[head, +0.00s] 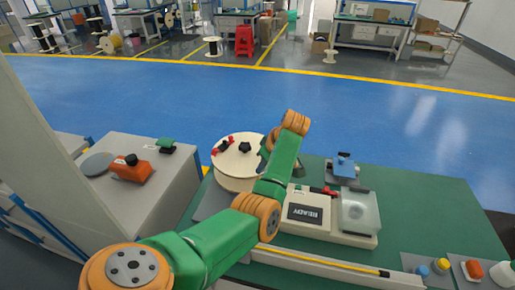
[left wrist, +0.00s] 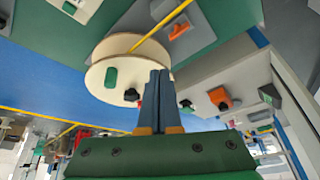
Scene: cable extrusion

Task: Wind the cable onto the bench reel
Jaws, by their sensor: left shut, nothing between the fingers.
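The bench reel (head: 230,170) is a cream drum with a black knob and a red part on top, at the left end of the green bench. It also shows in the left wrist view (left wrist: 150,60), with a green piece on its face. My left forearm hides part of the reel. My right gripper is out of view.
A cream device with a READY display (head: 306,213) and a clear cover (head: 360,212) stands right of the reel. A blue clamp (head: 344,166) is behind it. A grey cabinet (head: 140,205) with an orange-red block is at left. The bench's right part (head: 430,215) is clear.

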